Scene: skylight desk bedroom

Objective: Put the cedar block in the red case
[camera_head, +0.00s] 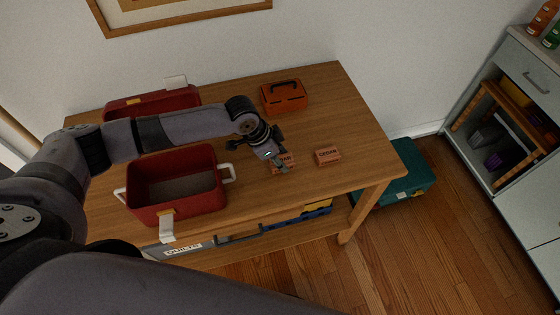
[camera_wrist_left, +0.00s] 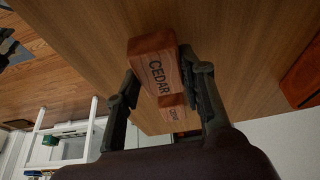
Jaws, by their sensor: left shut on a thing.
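My left gripper (camera_head: 277,160) is shut on a cedar block (camera_head: 287,164), low over or on the table; I cannot tell whether the block touches it. In the left wrist view this block (camera_wrist_left: 155,65), reddish brown and marked CEDAR, sits between the fingers. A second cedar block (camera_head: 327,156) lies on the table to the right; it also shows in the left wrist view (camera_wrist_left: 172,113). The red case (camera_head: 185,207) stands open on the table, left of the gripper, with pale side handles. Its visible inside looks empty. My right gripper is not in view.
A red panel (camera_head: 150,104), seemingly the case's lid, stands behind my left arm. An orange box with a dark handle (camera_head: 284,97) sits at the back of the wooden table (camera_head: 345,105). A green box (camera_head: 410,170) is on the floor at right. A grey shelf unit stands far right.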

